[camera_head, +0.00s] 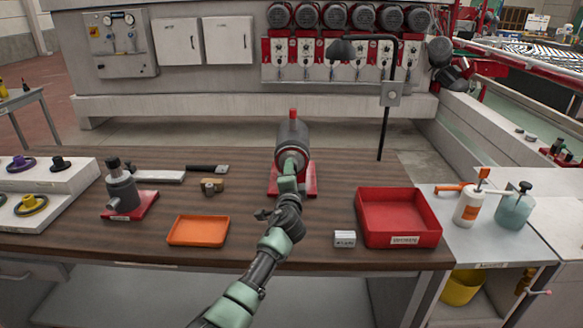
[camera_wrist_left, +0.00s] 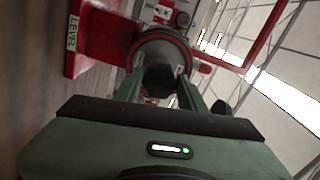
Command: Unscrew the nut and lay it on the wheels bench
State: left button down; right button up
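A grey spindle unit (camera_head: 292,132) with a red knob on top stands on a red base (camera_head: 309,178) on the brown wooden bench (camera_head: 350,178). My left gripper (camera_head: 289,170) is at its near face. In the left wrist view, the unit's round face (camera_wrist_left: 172,47) has a red ring, and its base (camera_wrist_left: 105,35) reads "LEVEL". A dark round piece, seemingly the nut (camera_wrist_left: 158,80), lies between my left fingers (camera_wrist_left: 160,88). The fingers flank it closely; whether they press on it is unclear. My right gripper is out of view.
An orange tray (camera_head: 198,231), a red bin (camera_head: 398,216) and a small white block (camera_head: 344,239) are on the bench. A second grey unit (camera_head: 123,190) stands left, near wheels on a white stand (camera_head: 62,182). Bottles (camera_head: 468,207) stand right. A lamp post (camera_head: 384,130) rises behind.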

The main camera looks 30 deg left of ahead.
pick_arm(q)
jog(key=n+b, duration=0.8)
jog(key=n, duration=1.9)
jog(key=shift+r+n+b, duration=0.15)
jog(key=shift+n+b, duration=0.2)
jog(key=shift+n, duration=0.05)
jog(key=c, duration=1)
grip_release()
jog(key=shift+c, duration=0.2)
jog(key=shift+s, duration=0.1)
